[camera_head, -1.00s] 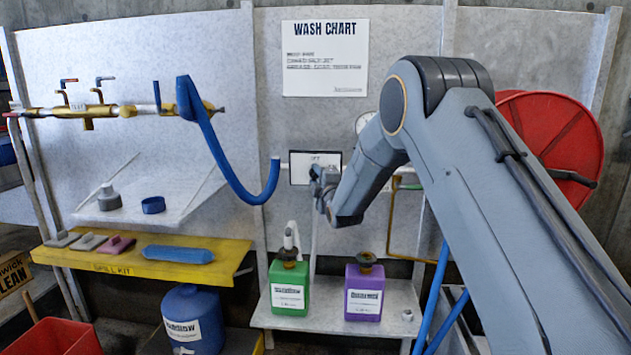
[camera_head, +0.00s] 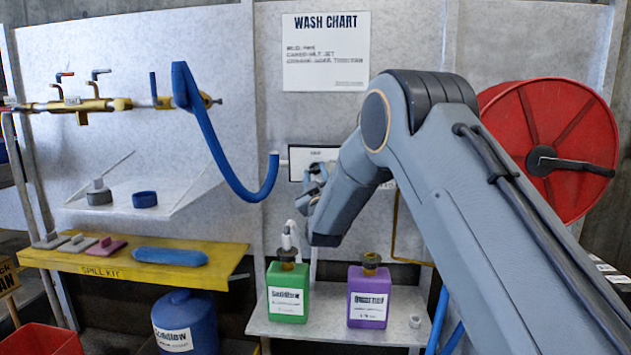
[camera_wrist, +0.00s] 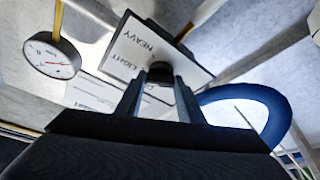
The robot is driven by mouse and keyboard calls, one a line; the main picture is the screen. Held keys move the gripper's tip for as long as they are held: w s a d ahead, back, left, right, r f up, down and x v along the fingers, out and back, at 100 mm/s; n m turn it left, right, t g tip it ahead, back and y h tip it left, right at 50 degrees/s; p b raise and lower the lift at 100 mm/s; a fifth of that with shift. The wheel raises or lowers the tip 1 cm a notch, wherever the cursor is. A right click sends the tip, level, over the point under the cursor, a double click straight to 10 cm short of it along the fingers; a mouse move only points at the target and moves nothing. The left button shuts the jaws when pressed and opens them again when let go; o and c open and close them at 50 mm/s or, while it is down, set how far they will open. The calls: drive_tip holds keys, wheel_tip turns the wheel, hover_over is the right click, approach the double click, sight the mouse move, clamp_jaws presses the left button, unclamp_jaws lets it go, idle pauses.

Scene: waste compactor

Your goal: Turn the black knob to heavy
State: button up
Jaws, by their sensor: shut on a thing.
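The black knob (camera_wrist: 160,72) sits on a white plate (camera_wrist: 185,62) in the wrist view. The plate carries the printed words HEAVY, farther up, and LIGHT, nearer the fingers. My gripper (camera_wrist: 160,84) has one finger on each side of the knob and is shut on it. Which word the knob points to cannot be told. In the head view the white plate (camera_head: 303,153) hangs on the grey panel, partly covered by my gripper (camera_head: 306,190). The knob is hidden there.
A round gauge (camera_wrist: 52,56) and a blue hose (camera_wrist: 272,112) are near the plate in the wrist view. Below my gripper, a green bottle (camera_head: 288,275) and a purple bottle (camera_head: 369,282) stand on a shelf. A red hose reel (camera_head: 570,130) is at right.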

drive_tip(key=m+h+b, duration=0.1)
drive_tip(key=m, duration=0.2)
drive_tip(key=m+h+b, duration=0.1)
drive_tip(key=m+h, duration=0.1)
drive_tip(key=m, duration=0.1)
drive_tip(key=m+t+h+b, duration=0.1)
drive_tip(key=m+h, duration=0.1)
drive_tip(key=m, duration=0.1)
drive_tip(key=shift+a+f, duration=0.2)
drive_tip(key=shift+a, duration=0.05)
drive_tip(key=m+h, duration=0.2)
drive_tip(key=m, duration=0.2)
drive_tip(key=m+g+h+b, duration=0.1)
drive_tip(key=m, duration=0.3)
drive_tip(key=shift+a+r+h, duration=0.1)
drive_tip(key=shift+r+h, duration=0.05)
drive_tip(key=shift+h, duration=0.25)
drive_tip(key=shift+m, duration=0.3)
drive_tip(key=o, duration=1.1)
drive_tip(key=shift+c, duration=0.2)
drive_tip(key=v, duration=0.7)
drive_tip(key=shift+s+a, duration=0.15)
drive_tip(key=shift+s, duration=0.2)
